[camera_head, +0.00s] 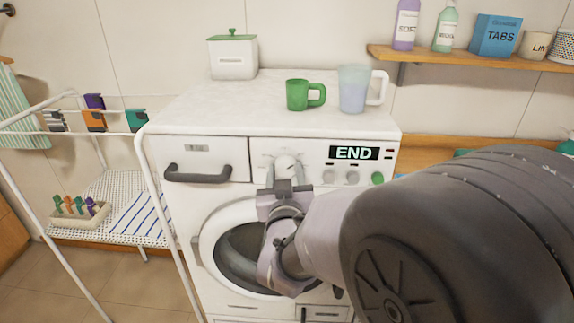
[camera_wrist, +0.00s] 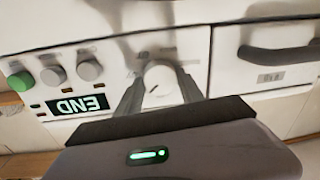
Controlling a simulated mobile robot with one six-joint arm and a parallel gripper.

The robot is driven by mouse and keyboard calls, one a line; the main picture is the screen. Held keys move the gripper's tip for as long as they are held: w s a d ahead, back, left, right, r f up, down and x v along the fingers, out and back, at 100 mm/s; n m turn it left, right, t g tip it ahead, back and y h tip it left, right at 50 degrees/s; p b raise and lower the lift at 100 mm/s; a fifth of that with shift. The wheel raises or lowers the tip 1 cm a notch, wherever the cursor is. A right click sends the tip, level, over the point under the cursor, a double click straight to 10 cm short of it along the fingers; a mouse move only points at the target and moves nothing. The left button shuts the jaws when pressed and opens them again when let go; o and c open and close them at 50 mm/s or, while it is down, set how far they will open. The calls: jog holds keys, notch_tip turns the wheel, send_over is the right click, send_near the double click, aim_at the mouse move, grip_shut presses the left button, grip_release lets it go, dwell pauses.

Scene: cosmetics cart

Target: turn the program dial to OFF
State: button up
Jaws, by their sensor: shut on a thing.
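The white round program dial (camera_head: 287,165) is on the front panel of the washing machine (camera_head: 184,221), left of the lit display (camera_head: 354,153) that reads END. In the wrist view the dial (camera_wrist: 159,87) is upside down, with a small dark mark on its face. My gripper (camera_head: 285,182) is at the dial from the front, and in the wrist view its two dark fingers (camera_wrist: 160,92) stand one on each side of the knob, shut on it. The labels around the dial are too small or blurred to read.
Two small grey knobs (camera_head: 340,177) and a green button (camera_head: 377,178) sit below the display. A dark drawer handle (camera_head: 211,174) is left of the dial. A green mug (camera_head: 298,95) and a measuring jug (camera_head: 354,90) stand on top. A drying rack (camera_head: 152,175) stands at the left.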

jog(key=n, duration=0.4)
jog(key=shift+r, duration=0.15)
jog(key=shift+a+n+g+p, duration=0.1)
jog(key=shift+n+g+p, duration=0.35)
jog(key=shift+n, duration=2.25)
jog(key=o, duration=1.4)
jog(key=shift+w, duration=0.1)
jog(key=shift+c, duration=0.2)
